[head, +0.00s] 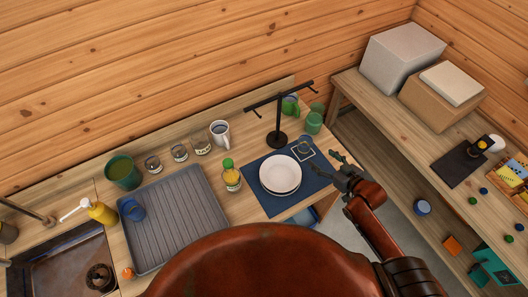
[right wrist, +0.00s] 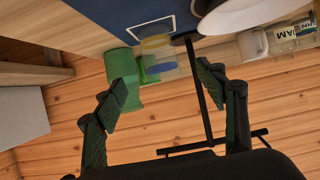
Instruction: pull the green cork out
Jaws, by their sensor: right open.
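The green cork (head: 228,163) sits on top of a small glass jar with yellow contents (head: 231,181). The jar stands upright on the counter between the grey drying tray and the blue mat. My right gripper (head: 341,166) is open and empty, to the right of the jar and beyond the plates, near the mat's right edge. Its spread fingers show in the right wrist view (right wrist: 167,80) with nothing between them. I do not make out the cork in the right wrist view. My left gripper is not in view.
White plates (head: 280,187) lie on the blue mat (head: 252,165). A black stand (head: 277,138) with a crossbar rises behind them. A white mug (head: 219,132), several glasses and green cups (head: 314,120) line the back. The grey tray (head: 165,250) fills the left counter.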

